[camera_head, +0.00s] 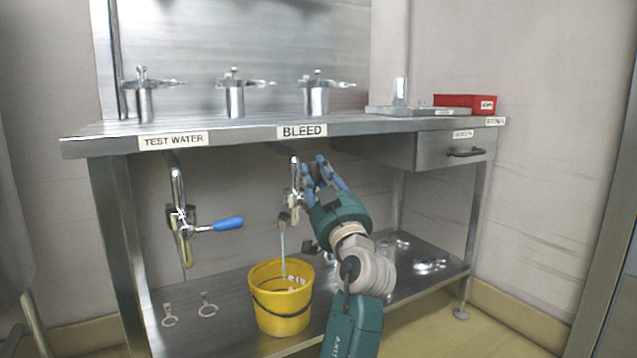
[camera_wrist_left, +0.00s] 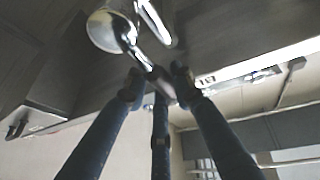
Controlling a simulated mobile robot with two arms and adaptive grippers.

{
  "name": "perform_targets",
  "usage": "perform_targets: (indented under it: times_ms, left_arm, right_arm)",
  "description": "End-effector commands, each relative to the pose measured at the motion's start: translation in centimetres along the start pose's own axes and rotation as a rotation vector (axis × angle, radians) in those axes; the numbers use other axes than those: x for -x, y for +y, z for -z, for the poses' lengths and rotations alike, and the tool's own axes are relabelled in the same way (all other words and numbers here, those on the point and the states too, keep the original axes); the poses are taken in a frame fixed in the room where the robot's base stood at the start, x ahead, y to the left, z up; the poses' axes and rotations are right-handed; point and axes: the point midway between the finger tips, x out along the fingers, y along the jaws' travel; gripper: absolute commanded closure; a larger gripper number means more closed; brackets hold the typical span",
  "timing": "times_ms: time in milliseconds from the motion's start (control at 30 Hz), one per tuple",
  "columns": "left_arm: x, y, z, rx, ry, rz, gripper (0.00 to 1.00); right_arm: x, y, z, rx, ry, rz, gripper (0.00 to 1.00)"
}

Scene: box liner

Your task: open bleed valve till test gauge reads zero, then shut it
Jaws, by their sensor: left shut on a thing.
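The bleed valve (camera_head: 294,190) hangs under the bench edge below the BLEED label (camera_head: 302,131). A thin stream of water (camera_head: 283,250) falls from its spout into the yellow bucket (camera_head: 283,314). My left gripper (camera_head: 313,170) is at the right side of this valve, its blue fingers shut on the valve handle, which they mostly hide in the head view. In the left wrist view the fingertips close around the end of a shiny metal lever (camera_wrist_left: 140,56). I cannot make out a test gauge or its reading. My right gripper is not in view.
The test water valve (camera_head: 180,215), with a blue lever (camera_head: 227,224), hangs left under the bench. Several metal vessels stand on the bench top (camera_head: 370,125), with a red bin (camera_head: 468,103) at right. A drawer (camera_head: 440,148) and lower shelf (camera_head: 225,335) flank my arm.

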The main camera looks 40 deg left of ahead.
Motion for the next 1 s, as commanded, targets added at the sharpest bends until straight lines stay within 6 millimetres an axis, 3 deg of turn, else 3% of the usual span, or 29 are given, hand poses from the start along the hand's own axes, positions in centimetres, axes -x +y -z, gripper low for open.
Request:
perform_targets:
  times_ms: [400,433,500,833,1000]
  left_arm:
    - [0.1,0.0,-0.4,0.000,-0.008,0.002,1.00]
    - [0.1,0.0,-0.4,0.000,-0.008,0.002,0.70]
    - [0.1,0.0,-0.4,0.000,-0.007,0.002,0.56]
    - [0.3,0.0,-0.2,0.003,-0.003,0.001,0.55]
    - [2.4,0.1,-0.2,0.003,-0.004,-0.001,0.55]
  right_arm:
    - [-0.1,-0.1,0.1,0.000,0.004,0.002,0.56]
    - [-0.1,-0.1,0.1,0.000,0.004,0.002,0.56]
    - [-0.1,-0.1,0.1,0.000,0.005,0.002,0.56]
    - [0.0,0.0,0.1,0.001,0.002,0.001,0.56]
    - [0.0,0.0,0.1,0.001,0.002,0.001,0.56]
